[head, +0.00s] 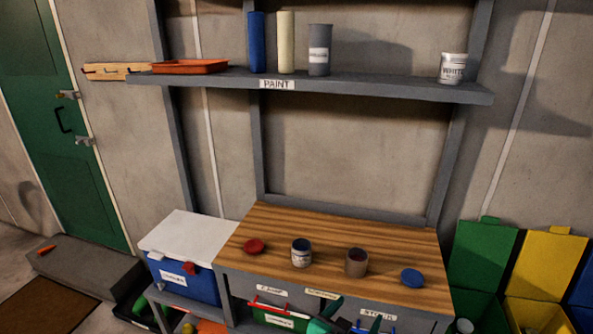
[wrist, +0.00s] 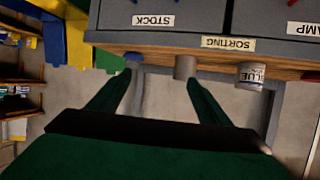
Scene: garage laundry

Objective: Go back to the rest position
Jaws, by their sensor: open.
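My gripper (wrist: 152,88) shows in the wrist view as two green fingers, spread apart with nothing between them. In the head view my gripper (head: 325,318) is at the bottom edge, low in front of the workbench's drawers, partly cut off. It is apart from the cans and lids on the bench. The wrist view is upside down and shows the bench front with its STOCK and SORTING labels.
A blue cooler (head: 185,284) stands left, green (head: 480,258) and yellow bins (head: 548,265) right. A paint shelf (head: 400,89) hangs above.

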